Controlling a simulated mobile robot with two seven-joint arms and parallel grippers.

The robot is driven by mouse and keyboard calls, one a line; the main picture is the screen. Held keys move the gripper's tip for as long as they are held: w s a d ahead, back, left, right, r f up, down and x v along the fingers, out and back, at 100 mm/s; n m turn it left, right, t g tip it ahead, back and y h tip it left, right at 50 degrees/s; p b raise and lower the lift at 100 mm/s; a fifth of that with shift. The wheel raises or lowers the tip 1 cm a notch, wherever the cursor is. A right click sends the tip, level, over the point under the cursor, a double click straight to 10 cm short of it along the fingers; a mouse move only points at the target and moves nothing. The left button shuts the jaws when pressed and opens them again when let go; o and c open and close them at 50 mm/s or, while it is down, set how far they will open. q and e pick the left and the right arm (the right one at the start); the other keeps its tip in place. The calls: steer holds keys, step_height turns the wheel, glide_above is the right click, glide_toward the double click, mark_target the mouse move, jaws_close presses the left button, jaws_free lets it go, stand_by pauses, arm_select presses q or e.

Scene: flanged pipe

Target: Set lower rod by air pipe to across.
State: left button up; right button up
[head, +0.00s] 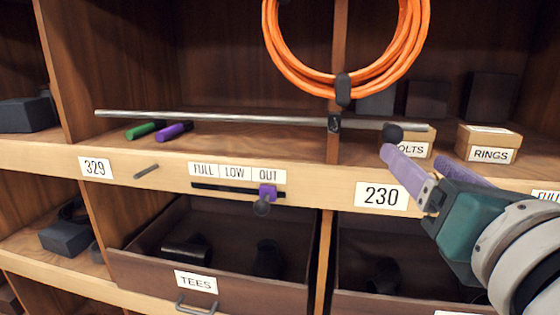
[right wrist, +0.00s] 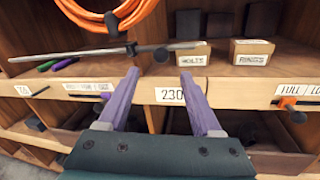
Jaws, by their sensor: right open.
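A long grey rod (head: 230,117) lies nearly level across the front of the shelf opening. The rod (right wrist: 80,58) and ball (right wrist: 161,54) also show in the right wrist view. My right gripper (head: 414,158) has purple fingers, open and empty. In the head view one fingertip is just below the ball. In the right wrist view the ball appears beyond the gap between the fingertips (right wrist: 162,74). I cannot tell whether they touch. My left gripper is not in view.
An orange coiled hose (head: 290,75) hangs above the rod on a dark hook. A RINGS box (head: 488,143) and a partly hidden box (head: 415,146) stand behind the gripper. A purple slider (head: 267,192) is on the ledge at OUT.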

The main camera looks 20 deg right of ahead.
mark_target(396, 139)
steer(key=p+x, duration=0.1)
steer(key=x, duration=0.8)
steer(key=shift+w+d, duration=0.25)
steer(key=shift+w, duration=0.05)
jaws_close()
stand_by(1.1)
